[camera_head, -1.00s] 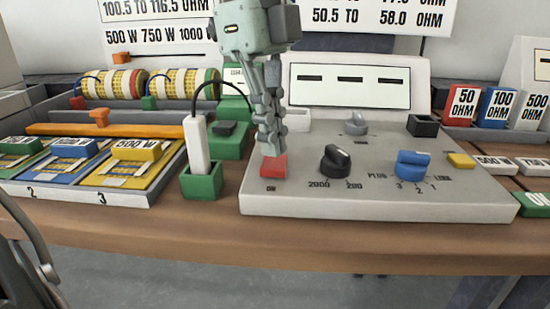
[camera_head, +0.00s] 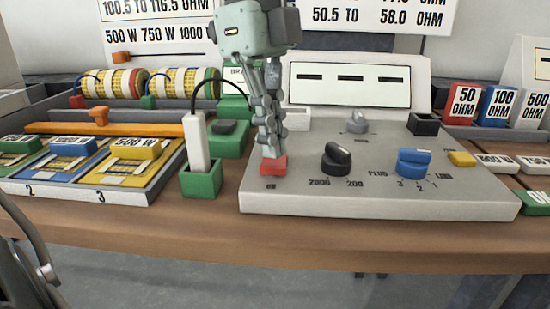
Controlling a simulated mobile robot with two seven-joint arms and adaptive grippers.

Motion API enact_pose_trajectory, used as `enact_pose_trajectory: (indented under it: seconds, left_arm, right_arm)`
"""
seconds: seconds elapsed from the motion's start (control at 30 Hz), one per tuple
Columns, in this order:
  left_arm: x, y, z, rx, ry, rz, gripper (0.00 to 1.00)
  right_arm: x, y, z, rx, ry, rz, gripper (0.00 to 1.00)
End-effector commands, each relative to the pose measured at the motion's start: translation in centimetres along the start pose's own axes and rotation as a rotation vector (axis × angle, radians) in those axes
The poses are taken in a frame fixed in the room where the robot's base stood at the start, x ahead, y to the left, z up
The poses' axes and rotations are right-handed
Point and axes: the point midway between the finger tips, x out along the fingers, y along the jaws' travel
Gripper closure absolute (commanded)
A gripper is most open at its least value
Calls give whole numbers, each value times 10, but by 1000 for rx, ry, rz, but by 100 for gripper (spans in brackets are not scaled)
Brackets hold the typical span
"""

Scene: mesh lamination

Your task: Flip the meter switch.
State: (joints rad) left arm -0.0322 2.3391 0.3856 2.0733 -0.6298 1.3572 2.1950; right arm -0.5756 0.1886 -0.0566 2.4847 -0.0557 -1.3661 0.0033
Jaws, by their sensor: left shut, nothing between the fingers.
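The meter (camera_head: 300,192) is a light grey console on the bench with a screen (camera_head: 350,86) that shows three dashes. A red switch (camera_head: 272,167) sits at its front left, above a small dark label. My left gripper (camera_head: 270,153), pale green with grey fingers, points down onto the red switch. Its fingers are shut and empty, with the tips at the switch's top and covering part of it. Contact looks likely, but I cannot be sure. My right gripper is not in view.
On the console are a black knob (camera_head: 336,160), a blue knob (camera_head: 414,164) and a grey knob (camera_head: 357,124). A white plug (camera_head: 196,146) stands in a green socket (camera_head: 201,182) just left. A tray of cards (camera_head: 78,192) lies farther left.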

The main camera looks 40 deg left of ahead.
Motion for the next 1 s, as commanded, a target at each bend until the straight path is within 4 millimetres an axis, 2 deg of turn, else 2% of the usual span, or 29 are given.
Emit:
enact_pose_trajectory:
  seconds: [1.0]
  left_arm:
    - [13,0,2,0,-1,0,100]
  right_arm:
    - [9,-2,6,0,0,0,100]
